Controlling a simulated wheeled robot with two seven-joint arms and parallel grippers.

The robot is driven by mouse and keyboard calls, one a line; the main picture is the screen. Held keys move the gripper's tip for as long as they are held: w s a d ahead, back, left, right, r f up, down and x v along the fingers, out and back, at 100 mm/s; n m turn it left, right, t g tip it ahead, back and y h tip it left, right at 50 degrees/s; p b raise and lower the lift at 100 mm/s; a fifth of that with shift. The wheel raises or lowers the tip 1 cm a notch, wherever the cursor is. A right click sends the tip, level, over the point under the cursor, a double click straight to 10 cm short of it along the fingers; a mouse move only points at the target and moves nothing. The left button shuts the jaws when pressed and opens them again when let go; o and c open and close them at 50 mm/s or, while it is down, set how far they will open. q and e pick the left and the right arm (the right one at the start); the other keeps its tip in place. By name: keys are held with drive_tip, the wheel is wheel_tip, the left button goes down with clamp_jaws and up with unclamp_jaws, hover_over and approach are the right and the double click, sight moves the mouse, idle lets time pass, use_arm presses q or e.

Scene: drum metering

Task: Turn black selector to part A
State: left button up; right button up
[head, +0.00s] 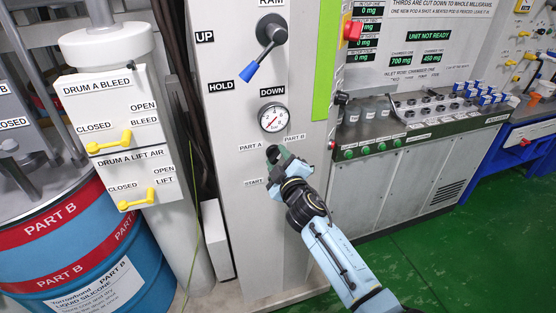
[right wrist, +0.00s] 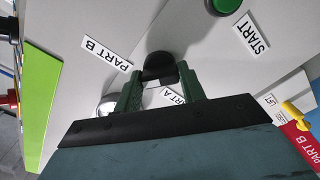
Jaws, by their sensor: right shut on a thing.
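The black selector (right wrist: 160,66) sits on the grey panel (head: 228,150) between the PART A label (head: 250,146) and the PART B label (head: 294,138). In the right wrist view the PART B label (right wrist: 109,55) is clear, and the PART A label (right wrist: 174,95) is partly hidden behind my fingers. My right gripper (head: 274,154) is at the panel, its two green fingers (right wrist: 161,82) shut on the selector from both sides. In the head view the gripper covers most of the selector, so I cannot tell which way it points. My left gripper is not in view.
A pressure gauge (head: 273,119) and a blue-tipped ram lever (head: 262,50) are above the selector. A green button (right wrist: 222,5) is by the START label (right wrist: 251,34). Yellow-handled valves (head: 110,143) and a blue drum (head: 130,262) stand left. Green floor is open at right.

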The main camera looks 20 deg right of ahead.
drive_tip(key=n, duration=1.2)
drive_tip(key=shift+n+p, duration=0.65)
drive_tip(key=shift+n, duration=1.55)
drive_tip(key=o, duration=1)
drive_tip(key=shift+s, duration=0.1)
